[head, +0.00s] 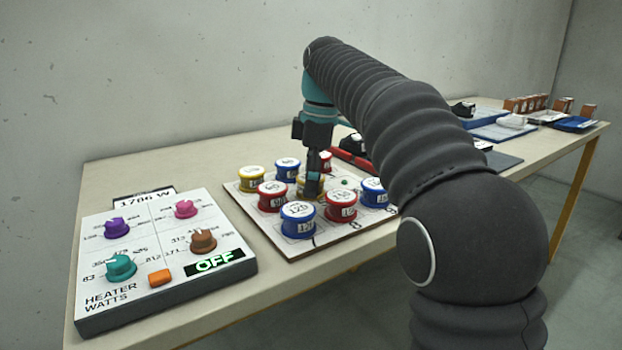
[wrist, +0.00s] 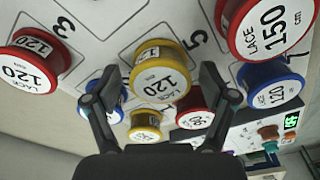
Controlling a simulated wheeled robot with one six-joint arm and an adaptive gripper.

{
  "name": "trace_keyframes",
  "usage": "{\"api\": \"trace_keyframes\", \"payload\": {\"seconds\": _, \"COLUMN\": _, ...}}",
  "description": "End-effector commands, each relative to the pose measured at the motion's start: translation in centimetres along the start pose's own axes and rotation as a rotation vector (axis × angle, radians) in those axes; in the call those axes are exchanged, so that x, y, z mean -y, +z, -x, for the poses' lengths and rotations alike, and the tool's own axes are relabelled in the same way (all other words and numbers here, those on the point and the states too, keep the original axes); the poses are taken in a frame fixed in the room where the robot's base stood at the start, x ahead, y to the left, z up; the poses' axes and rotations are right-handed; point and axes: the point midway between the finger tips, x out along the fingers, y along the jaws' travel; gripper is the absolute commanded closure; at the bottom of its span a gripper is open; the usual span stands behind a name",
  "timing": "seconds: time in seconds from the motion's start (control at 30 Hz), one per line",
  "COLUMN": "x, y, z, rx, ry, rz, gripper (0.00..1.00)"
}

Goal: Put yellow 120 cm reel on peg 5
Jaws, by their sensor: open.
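The yellow 120 cm reel (wrist: 160,73) stands upright in the middle of the pegboard (head: 262,228), its label facing my wrist camera. The printed 5 (wrist: 196,38) is right beside it, so it stands at peg 5; the peg itself is hidden. In the head view the yellow reel (head: 303,188) is partly covered by my gripper (head: 313,190). In the wrist view my gripper (wrist: 160,88) is open, one finger on each side of the reel, with gaps showing. I cannot tell whether the reel sits fully down.
Red, blue and another yellow reel (head: 252,178) crowd around; a red 120 reel (wrist: 33,65) is by the 3. A bare green peg (head: 344,182) shows right of my gripper. The heater panel (head: 165,250) reads OFF at the left. Trays (head: 503,131) lie at the far right.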

Motion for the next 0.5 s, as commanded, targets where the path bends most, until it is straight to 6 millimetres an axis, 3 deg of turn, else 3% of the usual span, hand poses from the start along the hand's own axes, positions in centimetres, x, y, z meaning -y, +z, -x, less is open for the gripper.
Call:
{"api": "trace_keyframes", "payload": {"seconds": 0.23, "x": -0.1, "y": -0.1, "z": 1.0, "rx": 0.000, "ry": 0.002, "rz": 0.000, "gripper": 0.17}}
{"api": "trace_keyframes", "payload": {"seconds": 0.5, "x": -0.1, "y": -0.2, "z": 5.8, "rx": -0.001, "ry": 0.003, "rz": -0.001, "gripper": 0.17}}
